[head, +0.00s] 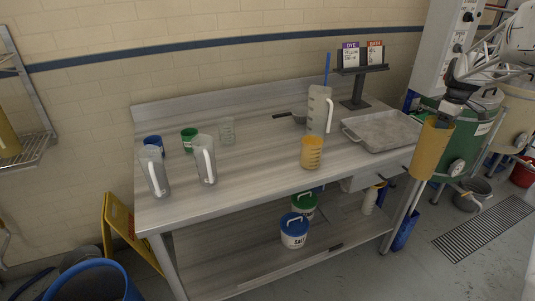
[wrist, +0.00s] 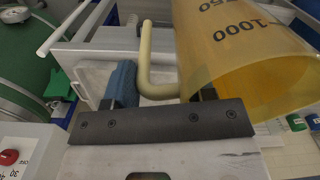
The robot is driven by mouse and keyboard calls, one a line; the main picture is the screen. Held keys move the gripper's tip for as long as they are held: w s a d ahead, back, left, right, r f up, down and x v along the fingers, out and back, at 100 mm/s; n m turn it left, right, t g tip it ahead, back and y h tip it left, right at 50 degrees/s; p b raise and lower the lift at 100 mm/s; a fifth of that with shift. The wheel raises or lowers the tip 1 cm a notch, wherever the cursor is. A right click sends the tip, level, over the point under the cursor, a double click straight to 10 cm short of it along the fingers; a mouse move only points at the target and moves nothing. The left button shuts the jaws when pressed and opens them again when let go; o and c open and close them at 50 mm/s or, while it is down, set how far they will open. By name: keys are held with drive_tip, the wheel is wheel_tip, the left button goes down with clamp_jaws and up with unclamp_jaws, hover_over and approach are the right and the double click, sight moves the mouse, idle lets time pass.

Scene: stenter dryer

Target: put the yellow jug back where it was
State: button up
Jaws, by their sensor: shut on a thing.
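The yellow jug (head: 434,148) is translucent amber and hangs in the air, slightly tilted, at the right end of the steel bench. My gripper (head: 450,108) is above it and shut on its handle. In the wrist view the jug (wrist: 240,45) shows its open rim and the marks 750 and 1000. Its pale handle (wrist: 147,55) lies between the fingers of my gripper (wrist: 165,92). The jug's inside is only partly visible.
The steel bench (head: 240,195) bears clear jugs (head: 205,160), a small amber beaker (head: 312,153), a tall clear jug (head: 319,110) and a grey tray (head: 385,130). A green drum (head: 465,130) stands behind the held jug.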

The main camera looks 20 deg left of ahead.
drive_tip(key=s+a+r+n, duration=0.15)
drive_tip(key=a+r, duration=0.25)
drive_tip(key=r, duration=0.6)
drive_tip(key=s+a+r+n, duration=0.1)
drive_tip(key=s+a+r, duration=0.2)
drive_tip(key=r, duration=0.6)
drive_tip(key=s+a+f+m, duration=0.1)
drive_tip(key=s+a+f, duration=0.15)
drive_tip(key=a, duration=0.75)
drive_tip(key=s+a+f+m, duration=0.1)
drive_tip(key=s+a+m, duration=0.15)
drive_tip(key=a, duration=0.75)
drive_tip(key=s+a+f+m, duration=0.1)
drive_tip(key=s+a+f, duration=0.15)
drive_tip(key=a, duration=0.85)
drive_tip(key=s+a+f+m, duration=0.1)
drive_tip(key=s+a+f, duration=0.8)
drive_tip(key=s+a, duration=0.2)
drive_tip(key=shift+w+a, duration=0.1)
